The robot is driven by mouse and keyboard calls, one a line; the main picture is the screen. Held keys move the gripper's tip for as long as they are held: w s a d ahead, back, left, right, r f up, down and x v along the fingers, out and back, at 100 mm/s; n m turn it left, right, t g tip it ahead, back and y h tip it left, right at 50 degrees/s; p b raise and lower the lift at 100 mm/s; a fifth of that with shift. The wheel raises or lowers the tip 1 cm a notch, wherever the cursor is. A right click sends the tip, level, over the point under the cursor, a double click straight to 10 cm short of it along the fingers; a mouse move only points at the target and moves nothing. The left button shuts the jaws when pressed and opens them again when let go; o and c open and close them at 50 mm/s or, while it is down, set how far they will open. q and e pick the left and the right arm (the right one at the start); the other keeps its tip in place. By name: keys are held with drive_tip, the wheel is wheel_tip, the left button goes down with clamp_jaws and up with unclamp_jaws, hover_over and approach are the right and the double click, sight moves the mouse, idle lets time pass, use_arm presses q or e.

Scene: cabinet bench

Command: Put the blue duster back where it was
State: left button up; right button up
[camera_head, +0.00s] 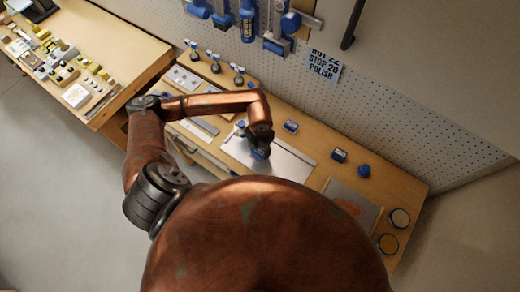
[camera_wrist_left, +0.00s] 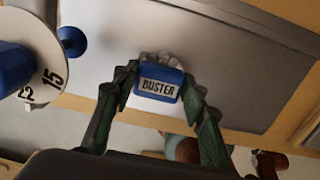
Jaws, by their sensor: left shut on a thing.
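The blue duster (camera_wrist_left: 160,82), a small block with a white label reading DUSTER, sits between the fingers of my left gripper (camera_wrist_left: 158,90) in the left wrist view. The fingers are shut on its two sides. I cannot tell whether the duster touches the plate. My right gripper is not in view.
A numbered dial (camera_wrist_left: 35,68) is close by at left in the wrist view. Tools hang on the pegboard (camera_head: 390,110).

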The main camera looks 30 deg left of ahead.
sight(260, 151)
use_arm(q)
drive_tip(key=shift+f, duration=0.1)
drive_tip(key=o, duration=1.2)
drive_tip(key=shift+r, duration=0.25)
wheel_tip(260, 151, up, 12)
drive_tip(key=shift+s+d+f+b, duration=0.1)
drive_tip(key=shift+b, duration=0.65)
